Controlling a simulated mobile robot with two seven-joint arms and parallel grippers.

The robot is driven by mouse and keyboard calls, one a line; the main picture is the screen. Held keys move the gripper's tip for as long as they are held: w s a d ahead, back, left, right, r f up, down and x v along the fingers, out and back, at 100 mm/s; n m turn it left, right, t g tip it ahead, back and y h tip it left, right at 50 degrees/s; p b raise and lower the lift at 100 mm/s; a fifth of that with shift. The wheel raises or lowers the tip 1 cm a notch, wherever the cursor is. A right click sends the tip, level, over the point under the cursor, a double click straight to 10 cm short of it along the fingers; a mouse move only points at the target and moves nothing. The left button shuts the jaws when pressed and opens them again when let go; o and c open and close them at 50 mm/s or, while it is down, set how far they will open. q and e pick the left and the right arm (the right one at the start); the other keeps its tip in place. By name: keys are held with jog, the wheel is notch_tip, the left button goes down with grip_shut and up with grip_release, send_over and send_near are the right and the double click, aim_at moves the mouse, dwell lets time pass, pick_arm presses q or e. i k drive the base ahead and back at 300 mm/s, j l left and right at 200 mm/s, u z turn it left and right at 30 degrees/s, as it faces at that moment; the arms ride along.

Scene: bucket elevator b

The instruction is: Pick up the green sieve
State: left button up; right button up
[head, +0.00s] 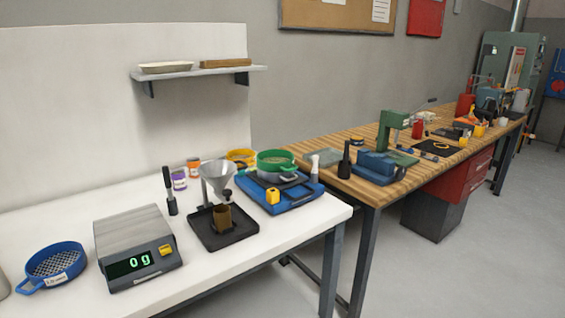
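The green sieve (277,158) is a round, shallow ring near the back right corner of the white table (283,238). It sits on top of a dark and grey round stack on a blue sieve shaker (282,196). Its mesh and inside are only partly visible from here. Neither of my grippers shows in the head view.
A metal funnel (217,174) on a stand over a black tray (222,236) is just left of the shaker. A yellow sieve (241,156) is behind. A scale (138,248) reading 0 g and a blue sieve (55,264) are left. A wooden workbench (338,188) stands right.

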aim_at(274, 160)
jog(key=i+l+u, duration=0.1)
jog(key=l, duration=0.4)
jog(key=i+l+u, duration=0.1)
jog(key=l, duration=0.45)
jog(key=i+l+u, duration=0.1)
jog(key=l, duration=0.45)
jog(key=i+l+u, duration=0.15)
jog(key=l, duration=0.4)
jog(key=i, duration=0.05)
